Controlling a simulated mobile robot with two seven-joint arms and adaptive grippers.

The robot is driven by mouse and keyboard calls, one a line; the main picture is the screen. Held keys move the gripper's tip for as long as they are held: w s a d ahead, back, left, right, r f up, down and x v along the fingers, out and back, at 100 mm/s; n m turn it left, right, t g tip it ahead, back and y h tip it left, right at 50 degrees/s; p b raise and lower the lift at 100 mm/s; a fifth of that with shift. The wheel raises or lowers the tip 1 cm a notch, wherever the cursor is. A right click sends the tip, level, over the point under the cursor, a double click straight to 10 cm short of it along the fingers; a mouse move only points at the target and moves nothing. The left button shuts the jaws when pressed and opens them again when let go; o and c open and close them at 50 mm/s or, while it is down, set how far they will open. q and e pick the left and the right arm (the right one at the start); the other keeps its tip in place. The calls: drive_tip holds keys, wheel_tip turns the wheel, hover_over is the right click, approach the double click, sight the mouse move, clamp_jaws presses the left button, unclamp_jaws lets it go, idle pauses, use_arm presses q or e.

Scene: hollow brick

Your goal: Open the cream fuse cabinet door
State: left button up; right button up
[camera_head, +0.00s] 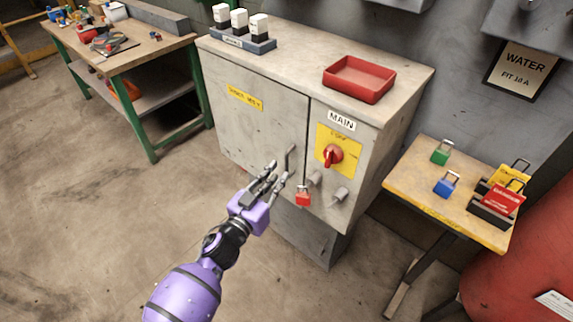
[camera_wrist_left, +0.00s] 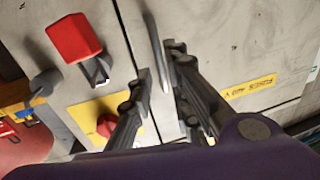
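The cream fuse cabinet door (camera_head: 245,128) is the wide left panel of the cabinet, with a small yellow label; it looks shut. Its upright grey bar handle (camera_head: 290,157) is near the door's right edge. My left gripper (camera_head: 279,173) is at the handle, fingers apart. In the left wrist view the handle (camera_wrist_left: 155,45) runs down between the open fingers (camera_wrist_left: 159,75); I cannot tell whether they touch it. A red padlock (camera_head: 303,198) hangs just right of the gripper; it also shows in the left wrist view (camera_wrist_left: 74,38). My right gripper is out of view.
A red rotary switch (camera_head: 332,155) on a yellow plate is on the narrow right panel. A red tray (camera_head: 359,79) and white-topped blocks stand on the cabinet. A side table (camera_head: 430,190) with padlocks is at the right, a green-legged workbench (camera_head: 130,60) at the left. The floor in front is clear.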

sight(286, 165)
use_arm(q)
drive_tip(key=x, duration=0.6)
clamp_jaws()
